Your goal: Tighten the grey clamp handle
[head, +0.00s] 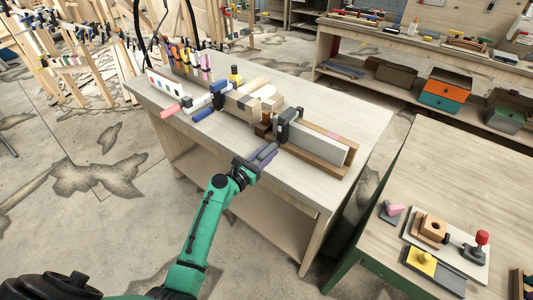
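The workbench (345,125) holds a row of clamped wooden pieces. A dark clamp (284,127) grips a pale board in a brown wooden frame (318,148). A grey-purple handle (268,151) sticks out from this clamp towards me, over the front edge of the bench. My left gripper (257,161), on the green arm, is right at this handle. Its fingers and the handle overlap in the picture, so I cannot tell whether they are open or shut around it. A pink handle (169,111) and a blue handle (203,114) lie further left. My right gripper is out of view.
Marker pens (190,66) and a white panel with coloured dots (165,84) stand at the bench's back left. A second table (470,165) at the right bears a yellow block and a red-knobbed tool (477,247). The bench's right end is bare.

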